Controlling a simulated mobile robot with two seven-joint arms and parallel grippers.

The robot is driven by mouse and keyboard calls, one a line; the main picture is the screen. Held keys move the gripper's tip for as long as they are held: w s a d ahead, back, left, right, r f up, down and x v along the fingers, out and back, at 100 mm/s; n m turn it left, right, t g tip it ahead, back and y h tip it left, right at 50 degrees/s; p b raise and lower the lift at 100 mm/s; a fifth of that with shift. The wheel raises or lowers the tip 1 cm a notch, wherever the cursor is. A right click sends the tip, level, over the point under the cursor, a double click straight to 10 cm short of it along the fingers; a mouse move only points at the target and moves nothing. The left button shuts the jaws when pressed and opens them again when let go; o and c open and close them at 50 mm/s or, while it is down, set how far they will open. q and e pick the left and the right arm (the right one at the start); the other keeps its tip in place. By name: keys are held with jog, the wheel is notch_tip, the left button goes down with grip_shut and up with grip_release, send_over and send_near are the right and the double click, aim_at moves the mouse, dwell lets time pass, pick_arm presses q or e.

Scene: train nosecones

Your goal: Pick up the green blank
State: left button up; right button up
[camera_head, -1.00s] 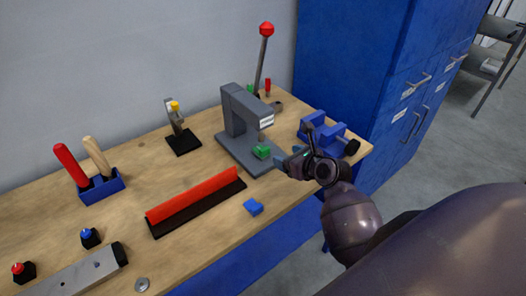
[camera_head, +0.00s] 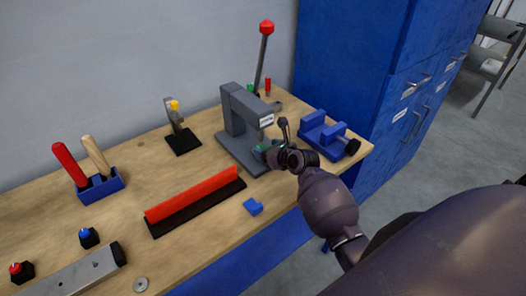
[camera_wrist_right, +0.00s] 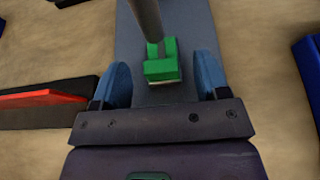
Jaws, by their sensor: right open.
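The green blank (camera_wrist_right: 161,68) sits on the grey base of the press (camera_head: 240,110), under its vertical ram, in the right wrist view. In the head view only a bit of the green blank (camera_head: 261,147) shows beside my gripper. My right gripper (camera_head: 266,153) is open at the front of the press. In the right wrist view its two blue fingers (camera_wrist_right: 162,78) stand one on each side of the blank, with a gap on both sides. My left gripper is not in view.
A blue vise (camera_head: 325,134) stands right of the press. A red bar on a black base (camera_head: 193,198) lies left of the press. The press head overhangs the blank.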

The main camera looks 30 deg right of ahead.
jog(key=shift+w+f, duration=0.1)
jog(key=shift+w, duration=0.1)
jog(key=shift+c, duration=0.3)
jog(key=c, duration=1)
jog(key=shift+o, duration=0.2)
